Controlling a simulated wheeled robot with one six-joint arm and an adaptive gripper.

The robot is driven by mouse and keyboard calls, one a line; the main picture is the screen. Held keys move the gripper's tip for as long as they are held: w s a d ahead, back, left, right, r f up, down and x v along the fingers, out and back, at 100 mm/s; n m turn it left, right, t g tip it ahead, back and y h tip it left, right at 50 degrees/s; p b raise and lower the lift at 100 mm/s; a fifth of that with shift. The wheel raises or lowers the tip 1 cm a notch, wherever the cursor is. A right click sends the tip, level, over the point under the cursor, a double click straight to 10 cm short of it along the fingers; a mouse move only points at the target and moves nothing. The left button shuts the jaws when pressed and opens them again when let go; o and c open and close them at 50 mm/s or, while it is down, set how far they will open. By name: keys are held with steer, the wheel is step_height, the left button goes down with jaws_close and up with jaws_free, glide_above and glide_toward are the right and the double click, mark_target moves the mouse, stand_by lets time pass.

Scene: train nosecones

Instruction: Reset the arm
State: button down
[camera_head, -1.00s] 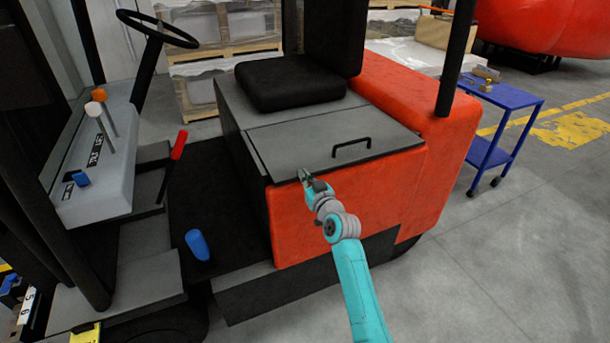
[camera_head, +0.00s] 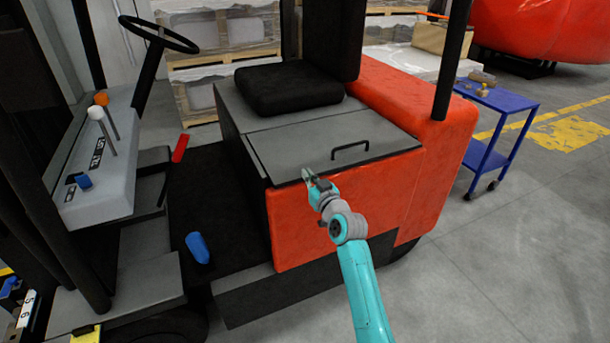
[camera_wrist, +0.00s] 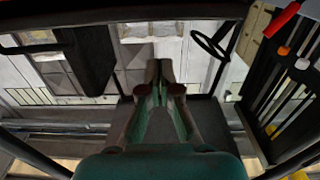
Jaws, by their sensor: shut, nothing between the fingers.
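My gripper (camera_head: 307,172) is at the end of the teal arm, just off the front edge of the grey hatch lid (camera_head: 320,150) on the red vehicle body (camera_head: 330,215). Its fingers are together with nothing between them. I cannot tell whether the tips touch the lid edge. In the wrist view my gripper (camera_wrist: 158,72) points toward the cab, with the steering wheel beyond it to the right. The lid lies flat and carries a black handle (camera_head: 350,150).
The cab has a steering wheel (camera_head: 158,35), a red handle (camera_head: 180,148), orange and white knobs, and a blue cylinder (camera_head: 197,247) on the floor. A black seat (camera_head: 288,88) stands behind the lid. A blue cart (camera_head: 500,98) is at right. Floor at lower right is clear.

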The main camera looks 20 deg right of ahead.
steer(key=s+f, duration=0.2)
steer(key=s, duration=0.4)
steer(key=shift+s, duration=0.35)
steer(key=s+a+f+g, duration=0.1)
steer(key=s+a+f, duration=0.1)
steer(key=s+f, duration=0.5)
steer(key=s+a+f+m+h, duration=0.1)
steer(key=s+a+f, duration=0.15)
steer(key=s, duration=0.95)
steer(key=s+a+f+g, duration=0.1)
steer(key=s+a+f, duration=0.1)
steer(key=s+f, duration=0.55)
steer(key=s+a+r, duration=0.1)
steer(key=s+r, duration=0.2)
steer(key=s, duration=0.7)
steer(key=s+a+r, duration=0.1)
steer(key=s+r, duration=0.3)
steer(key=s, duration=0.6)
steer(key=s+a+r+g, duration=0.1)
steer(key=s+r, duration=0.2)
steer(key=s, duration=0.7)
steer(key=shift+s+a+r+n, duration=0.15)
steer(key=shift+s+a+n, duration=0.05)
steer(key=shift+n, duration=0.1)
